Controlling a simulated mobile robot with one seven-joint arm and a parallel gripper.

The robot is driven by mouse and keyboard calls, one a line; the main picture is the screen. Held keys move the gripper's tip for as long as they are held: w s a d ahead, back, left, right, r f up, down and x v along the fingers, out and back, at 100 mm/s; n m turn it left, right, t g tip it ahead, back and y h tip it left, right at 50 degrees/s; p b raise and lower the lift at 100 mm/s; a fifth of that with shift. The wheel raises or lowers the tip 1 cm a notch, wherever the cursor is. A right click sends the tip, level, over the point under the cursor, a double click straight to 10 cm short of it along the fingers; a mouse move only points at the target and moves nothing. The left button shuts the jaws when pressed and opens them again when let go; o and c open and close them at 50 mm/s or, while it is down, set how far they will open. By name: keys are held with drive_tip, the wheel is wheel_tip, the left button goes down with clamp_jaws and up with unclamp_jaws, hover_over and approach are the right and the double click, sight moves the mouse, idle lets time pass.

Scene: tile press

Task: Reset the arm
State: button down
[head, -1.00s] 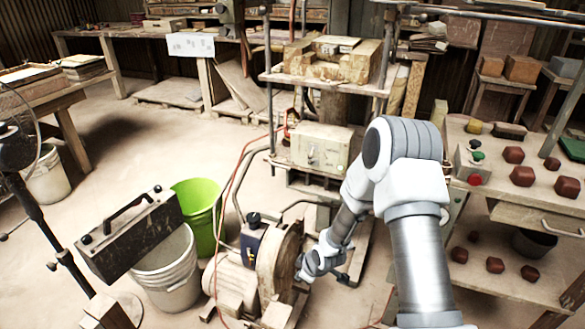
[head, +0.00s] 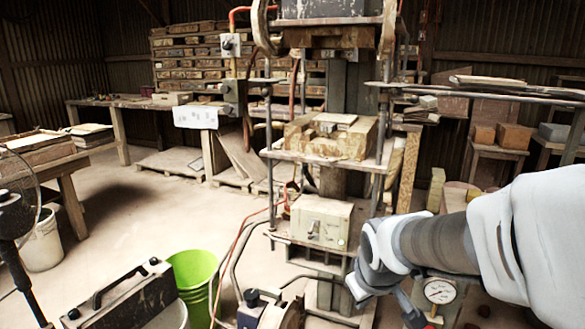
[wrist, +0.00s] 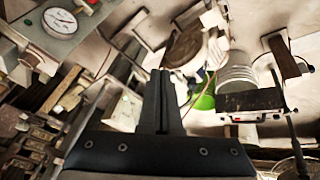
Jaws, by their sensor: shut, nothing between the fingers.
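My arm comes in from the right edge of the head view and reaches left, in front of the lower right of the tile press (head: 310,155). The fingers of my gripper lie low in the head view, and their tips are hard to make out there. In the wrist view my gripper (wrist: 158,72) shows two dark fingers side by side with no gap. It is shut and holds nothing. The press shelf carries a wooden mould block (head: 325,145), with a cream control box (head: 320,220) below it.
A pressure gauge (head: 440,291) sits close by my wrist. A green bucket (head: 194,272) and a dark toolbox (head: 118,298) stand at lower left, beside a fan (head: 12,215). A metal bar (head: 475,93) crosses above my arm. Open floor (head: 130,215) lies left of the press.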

drive_tip(key=s+d+r+m+p, duration=0.15)
drive_tip(key=s+r, duration=0.25)
drive_tip(key=s, duration=0.4)
drive_tip(key=s+r+m, duration=0.3)
drive_tip(key=s+r, duration=0.1)
drive_tip(key=s, duration=0.4)
wheel_tip(320, 180, up, 15)
drive_tip(key=p, duration=1.4)
drive_tip(key=shift+w+a+f, duration=0.15)
drive_tip(key=shift+a, duration=0.05)
drive_tip(key=shift+d, duration=0.1)
